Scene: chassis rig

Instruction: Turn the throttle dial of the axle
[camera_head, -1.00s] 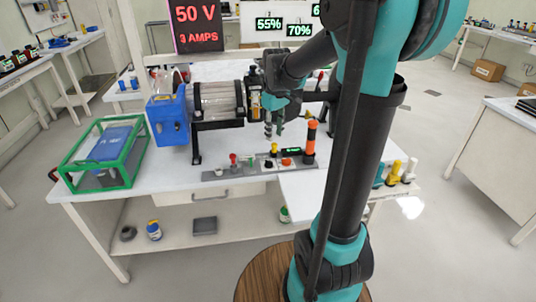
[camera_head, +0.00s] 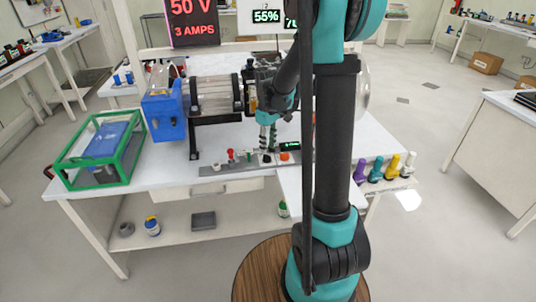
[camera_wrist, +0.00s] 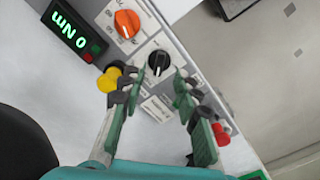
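A grey control panel (camera_head: 215,169) runs along the front of the table below the axle rig (camera_head: 214,96). In the wrist view it carries a black dial (camera_wrist: 158,62) with a white pointer line and an orange dial (camera_wrist: 127,22) beside it. The dial labels are too small to read. My gripper (camera_wrist: 156,82) is open and empty, its fingers spread on either side of the black dial, with no contact visible. In the head view my gripper (camera_head: 267,146) points down just over the panel and partly hides it. The orange dial (camera_head: 284,156) shows just to its right.
A yellow knob (camera_wrist: 107,80) and a red knob (camera_wrist: 222,137) lie close outside the fingers. A blue motor housing (camera_head: 165,115) and green-framed box (camera_head: 100,150) stand left.

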